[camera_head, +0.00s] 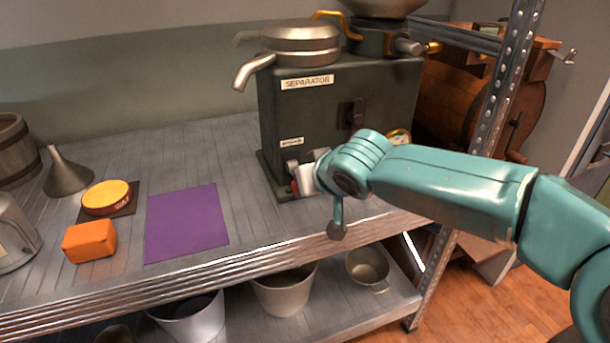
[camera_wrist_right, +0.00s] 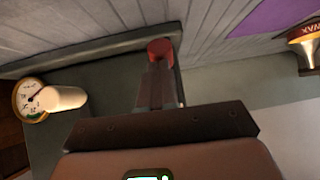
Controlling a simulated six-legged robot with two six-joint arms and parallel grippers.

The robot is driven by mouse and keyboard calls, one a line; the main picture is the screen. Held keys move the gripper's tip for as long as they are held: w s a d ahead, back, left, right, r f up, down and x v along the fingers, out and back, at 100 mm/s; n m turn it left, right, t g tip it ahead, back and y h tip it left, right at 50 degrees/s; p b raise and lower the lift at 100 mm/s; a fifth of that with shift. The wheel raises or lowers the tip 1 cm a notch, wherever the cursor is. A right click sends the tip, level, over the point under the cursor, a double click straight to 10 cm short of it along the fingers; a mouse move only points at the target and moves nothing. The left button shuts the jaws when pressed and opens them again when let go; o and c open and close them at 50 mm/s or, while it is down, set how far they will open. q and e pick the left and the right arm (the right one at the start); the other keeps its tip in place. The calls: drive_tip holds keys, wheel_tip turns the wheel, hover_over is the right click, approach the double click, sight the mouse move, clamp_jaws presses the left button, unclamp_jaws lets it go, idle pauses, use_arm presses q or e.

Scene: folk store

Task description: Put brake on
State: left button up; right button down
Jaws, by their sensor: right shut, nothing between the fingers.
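The dark green separator (camera_head: 335,110) stands on the metal shelf, with a "SEPARATOR" label and a smaller label low on its front, too small to read. A red knob (camera_wrist_right: 160,48) at the machine's foot shows in the wrist view; only a bit of red (camera_head: 295,187) shows in the head view. My right gripper (camera_wrist_right: 157,75) is shut and empty, with its fingertips at the red knob; I cannot tell whether they touch. In the head view my right wrist partly hides this spot. My left gripper is in neither view.
A purple mat (camera_head: 187,222), an orange block (camera_head: 90,241), a yellow wax tin (camera_head: 107,197) and a funnel (camera_head: 67,174) lie to the left. A gauge (camera_wrist_right: 30,98) and a pale cylinder (camera_wrist_right: 62,99) are beside the gripper. A metal post (camera_head: 493,95) stands at right.

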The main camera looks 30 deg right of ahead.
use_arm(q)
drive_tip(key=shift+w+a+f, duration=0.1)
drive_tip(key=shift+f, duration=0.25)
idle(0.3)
